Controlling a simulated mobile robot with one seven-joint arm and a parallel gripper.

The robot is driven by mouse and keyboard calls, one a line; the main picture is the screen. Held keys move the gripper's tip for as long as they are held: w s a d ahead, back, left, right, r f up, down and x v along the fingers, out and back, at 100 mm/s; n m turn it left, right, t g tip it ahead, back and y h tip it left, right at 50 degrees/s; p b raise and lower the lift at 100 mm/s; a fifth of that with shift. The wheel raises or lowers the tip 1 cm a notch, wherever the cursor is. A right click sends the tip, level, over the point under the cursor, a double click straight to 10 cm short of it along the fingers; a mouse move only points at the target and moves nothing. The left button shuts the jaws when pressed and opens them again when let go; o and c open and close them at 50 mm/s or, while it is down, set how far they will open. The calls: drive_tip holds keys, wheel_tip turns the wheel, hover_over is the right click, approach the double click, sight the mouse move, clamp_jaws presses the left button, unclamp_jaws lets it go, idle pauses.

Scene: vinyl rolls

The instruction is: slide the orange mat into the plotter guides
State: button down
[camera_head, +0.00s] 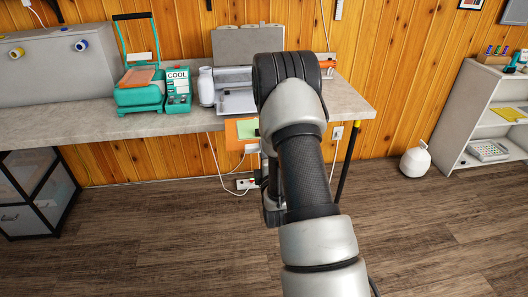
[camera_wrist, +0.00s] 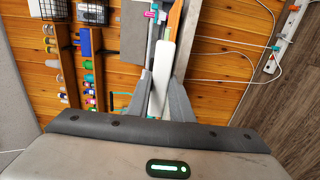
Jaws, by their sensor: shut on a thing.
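The orange mat (camera_head: 233,133) carries a light green sheet (camera_head: 247,128) and shows just in front of the bench edge, below the plotter. My arm hides its right side. The plotter (camera_head: 233,78) is a grey and white machine on the bench, with a pale front tray (camera_head: 237,103); its guides cannot be made out. In the wrist view my gripper (camera_wrist: 163,82) is shut on a white strip that appears to be the mat's edge. An orange sliver (camera_wrist: 176,18) shows beyond it. In the head view my arm hides the gripper.
A teal heat press (camera_head: 139,95) and a control box marked COOL (camera_head: 178,90) stand left of the plotter on the bench (camera_head: 60,122). A power strip (camera_head: 247,184) and cables hang below. A white jug (camera_head: 415,161) and shelf (camera_head: 480,120) stand right. The front floor is clear.

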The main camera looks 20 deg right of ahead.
wheel_tip(320, 180, down, 2)
drive_tip(key=shift+f+b, duration=0.1)
drive_tip(key=shift+b, duration=1.15)
drive_tip(key=shift+w, duration=0.1)
drive_tip(key=shift+b+x, duration=0.95)
drive_tip(key=shift+x, duration=1.45)
drive_tip(key=shift+w+d, duration=0.1)
drive_tip(key=shift+b+x, duration=2.45)
drive_tip(key=shift+x, duration=2)
